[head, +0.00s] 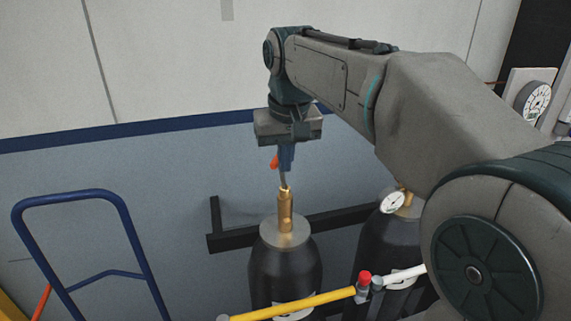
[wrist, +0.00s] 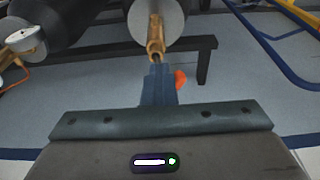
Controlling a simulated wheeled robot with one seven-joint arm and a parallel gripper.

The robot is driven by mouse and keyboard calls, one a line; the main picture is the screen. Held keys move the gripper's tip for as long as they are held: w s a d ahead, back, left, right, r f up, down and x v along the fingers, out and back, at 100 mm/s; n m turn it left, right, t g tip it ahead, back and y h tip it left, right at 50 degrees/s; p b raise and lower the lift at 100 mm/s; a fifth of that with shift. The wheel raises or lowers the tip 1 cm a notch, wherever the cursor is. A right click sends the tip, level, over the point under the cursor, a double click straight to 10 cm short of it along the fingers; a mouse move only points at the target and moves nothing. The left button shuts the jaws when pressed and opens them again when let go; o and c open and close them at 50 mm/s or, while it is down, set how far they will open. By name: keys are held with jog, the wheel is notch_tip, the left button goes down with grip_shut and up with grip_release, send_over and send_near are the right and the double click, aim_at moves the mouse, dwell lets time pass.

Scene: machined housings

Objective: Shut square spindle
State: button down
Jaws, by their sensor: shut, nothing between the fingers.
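A black gas cylinder (head: 285,268) with a pale grey shoulder stands upright below my gripper. A brass valve (head: 285,213) rises from its top; it also shows in the wrist view (wrist: 155,36). A thin grey stem, seemingly the square spindle (head: 283,181), stands at the valve's top. My gripper (head: 286,164) points down above it with its blue fingers shut together. In the wrist view the fingers (wrist: 158,82) end close to the stem; I cannot tell whether they touch it. A small orange part (wrist: 181,80) shows beside the fingers, its nature unclear.
A second black cylinder (head: 377,243) with a gauge (head: 393,202) stands to the right. A yellow bar (head: 292,306) and a red-capped fitting (head: 364,279) cross in front. A blue tubular frame (head: 136,243) stands left. A black rail (head: 228,241) runs behind the cylinders.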

jog(key=shift+w+a+p, duration=0.15)
jog(key=shift+a+p, duration=0.35)
jog(key=shift+a, duration=0.35)
dwell(0.8)
jog(key=shift+w+a+p, duration=0.45)
jog(key=shift+p, duration=0.05)
dwell(0.6)
jog(key=shift+s+d, duration=0.1)
jog(key=shift+s, duration=0.05)
jog(key=shift+s+d, duration=0.25)
notch_tip(320, 180, up, 8)
jog(key=p, duration=0.7)
dwell(0.4)
jog(key=s+d+f+m+t+b, duration=0.1)
jog(key=s+d+f+m+b, duration=0.2)
jog(key=s+d+f, duration=1.4)
jog(key=shift+s+d+f+t+h, duration=0.2)
jog(key=shift+s+f+t+h, duration=0.1)
jog(key=shift+s, duration=0.7)
